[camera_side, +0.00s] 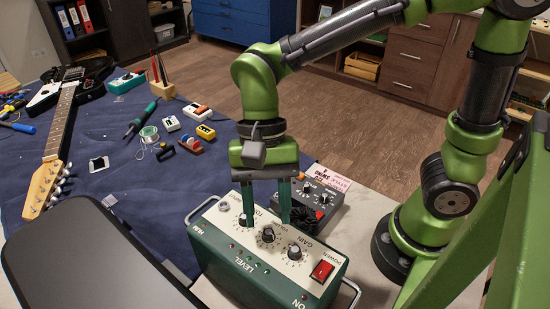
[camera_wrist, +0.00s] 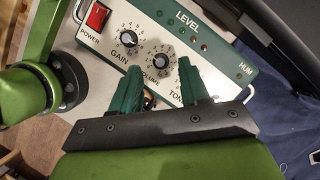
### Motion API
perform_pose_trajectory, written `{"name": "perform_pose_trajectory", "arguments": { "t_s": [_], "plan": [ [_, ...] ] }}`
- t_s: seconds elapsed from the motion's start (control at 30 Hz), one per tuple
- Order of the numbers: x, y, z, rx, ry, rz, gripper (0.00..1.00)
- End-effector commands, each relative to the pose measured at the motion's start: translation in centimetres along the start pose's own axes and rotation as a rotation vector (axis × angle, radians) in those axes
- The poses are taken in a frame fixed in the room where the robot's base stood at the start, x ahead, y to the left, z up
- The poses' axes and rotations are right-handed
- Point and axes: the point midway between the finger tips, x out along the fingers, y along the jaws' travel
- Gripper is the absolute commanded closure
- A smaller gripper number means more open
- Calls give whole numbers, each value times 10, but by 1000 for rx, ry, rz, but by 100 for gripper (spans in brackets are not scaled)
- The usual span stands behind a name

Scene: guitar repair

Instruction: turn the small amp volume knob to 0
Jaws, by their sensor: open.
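The small amp (camera_side: 222,250) is a green box with a cream top panel, a red power switch and three dark knobs marked tone, volume and gain. The volume knob (camera_side: 267,234) is the middle one; it also shows in the wrist view (camera_wrist: 160,60). My gripper (camera_side: 266,221) points down over the panel, open and empty. In the wrist view its green fingers (camera_wrist: 158,68) straddle the line to the volume knob, apart from each other. I cannot tell the exact height gap or the number the knob points at. The tone knob is hidden in the wrist view.
The gain knob (camera_side: 294,252) and tone knob (camera_side: 243,219) sit close on either side. A dark pedal-like box (camera_side: 318,200) stands behind the amp. A black case (camera_side: 85,262) is at front left. Pedals, cable and a guitar (camera_side: 60,120) lie on the blue mat.

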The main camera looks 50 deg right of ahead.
Motion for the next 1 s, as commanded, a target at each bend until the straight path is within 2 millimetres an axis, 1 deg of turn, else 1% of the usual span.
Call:
{"name": "perform_pose_trajectory", "arguments": {
  "t_s": [0.03,0.2,0.53,0.8,0.83,1.0],
  "plan": [
    [8,0,0,-1,-1,4,55],
    [21,0,0,-1,0,2,55],
    [24,0,0,-1,0,0,55],
    [24,0,0,-1,0,0,96],
    [24,0,0,-1,0,0,100],
    [24,0,0,-3,0,1,100]
  ]
}}
